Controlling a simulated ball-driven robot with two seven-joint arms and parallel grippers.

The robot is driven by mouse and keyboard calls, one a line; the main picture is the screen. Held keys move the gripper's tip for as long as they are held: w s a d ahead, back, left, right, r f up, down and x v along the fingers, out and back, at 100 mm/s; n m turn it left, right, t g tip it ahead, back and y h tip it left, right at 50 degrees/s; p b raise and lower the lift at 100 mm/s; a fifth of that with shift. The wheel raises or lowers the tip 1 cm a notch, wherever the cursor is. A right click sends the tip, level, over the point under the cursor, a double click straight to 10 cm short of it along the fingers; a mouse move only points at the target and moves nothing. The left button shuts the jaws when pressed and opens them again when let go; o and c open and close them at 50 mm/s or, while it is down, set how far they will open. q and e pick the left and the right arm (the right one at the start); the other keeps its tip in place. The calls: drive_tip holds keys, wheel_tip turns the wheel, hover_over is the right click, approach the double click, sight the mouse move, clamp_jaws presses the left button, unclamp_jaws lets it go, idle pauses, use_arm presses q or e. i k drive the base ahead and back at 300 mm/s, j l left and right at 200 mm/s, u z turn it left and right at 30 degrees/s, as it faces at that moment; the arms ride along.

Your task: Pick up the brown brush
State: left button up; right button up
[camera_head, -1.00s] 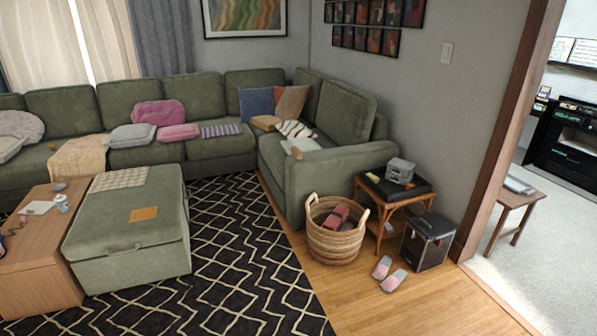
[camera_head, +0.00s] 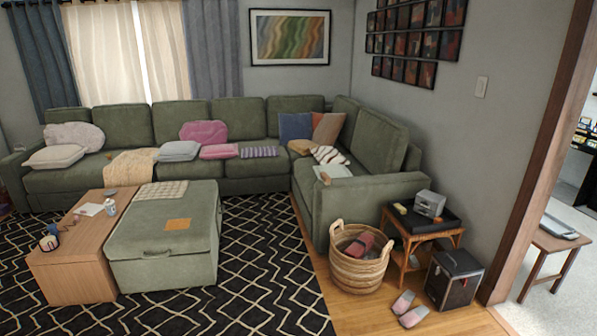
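I cannot clearly make out a brown brush in the head view. A small brownish item (camera_head: 69,220) lies on the wooden coffee table (camera_head: 75,268) at the left, too small to identify. A small yellowish item (camera_head: 399,208) lies on the side table (camera_head: 424,237) at the right, beside a grey device, and is also too small to identify. Neither of my grippers shows in the view.
A green ottoman (camera_head: 165,240) stands against the coffee table. The green sectional (camera_head: 235,120) spans the back. A wicker basket (camera_head: 358,272), black box (camera_head: 453,283) and slippers (camera_head: 409,310) are at the right. The patterned rug (camera_head: 265,270) is clear.

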sight(326, 179)
drive_tip(key=i, duration=4.3)
